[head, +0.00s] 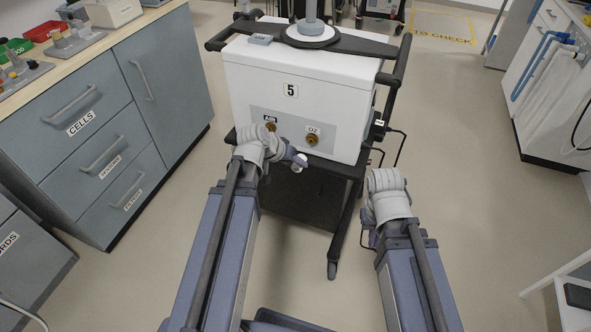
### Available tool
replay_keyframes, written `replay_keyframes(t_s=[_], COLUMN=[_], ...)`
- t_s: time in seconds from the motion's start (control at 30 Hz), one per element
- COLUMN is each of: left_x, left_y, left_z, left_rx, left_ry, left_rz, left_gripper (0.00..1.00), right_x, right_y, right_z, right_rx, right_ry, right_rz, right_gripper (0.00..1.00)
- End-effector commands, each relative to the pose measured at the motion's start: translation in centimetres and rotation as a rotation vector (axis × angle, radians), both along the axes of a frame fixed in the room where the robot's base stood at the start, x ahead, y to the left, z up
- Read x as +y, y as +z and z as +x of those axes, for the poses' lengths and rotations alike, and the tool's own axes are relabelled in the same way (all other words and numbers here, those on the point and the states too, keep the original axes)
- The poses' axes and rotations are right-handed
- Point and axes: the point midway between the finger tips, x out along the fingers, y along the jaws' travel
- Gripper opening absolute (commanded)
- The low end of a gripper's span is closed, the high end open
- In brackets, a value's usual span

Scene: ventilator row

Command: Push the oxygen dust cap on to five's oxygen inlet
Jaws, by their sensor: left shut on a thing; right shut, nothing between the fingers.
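The ventilator (300,75) marked 5 stands on a dark cart, its inlet panel facing me. The oxygen inlet (312,140) is a brass fitting under the O2 label, with nothing visible over it. My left gripper (298,161) is in front of the panel, just below and left of the oxygen inlet and apart from it. It is shut on a small white piece, the dust cap (299,168), which is mostly hidden by the fingers. My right gripper (367,238) is low to the right of the cart, mostly hidden behind its own wrist, shut and empty.
The brass air inlet (270,127) sits left of the oxygen inlet, close to my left wrist. A black cable (403,150) hangs at the cart's right. A drawer cabinet (105,130) stands left, a white cabinet (555,100) right. The floor at right is open.

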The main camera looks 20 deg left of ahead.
Motion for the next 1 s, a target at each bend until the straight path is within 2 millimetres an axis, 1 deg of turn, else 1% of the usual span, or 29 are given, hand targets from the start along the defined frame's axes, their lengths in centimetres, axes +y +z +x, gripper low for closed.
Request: replay_keyframes(t_s=[0.27,0.47,1.0], left_x=[0.0,0.0,-0.2], left_y=[0.0,0.0,0.0], left_z=[0.2,0.9,4.3], left_rx=[-0.001,0.0,-0.001], left_ry=[0.001,0.0,0.0], left_rz=[-0.001,0.0,0.0], left_gripper=[0.0,0.0,0.0], right_x=[0.0,0.0,0.0], right_y=[0.0,0.0,0.0], right_z=[0.0,0.0,0.0], right_rx=[0.0,0.0,0.0], right_ry=[0.0,0.0,0.0], right_rz=[0.0,0.0,0.0], right_gripper=[0.0,0.0,0.0])
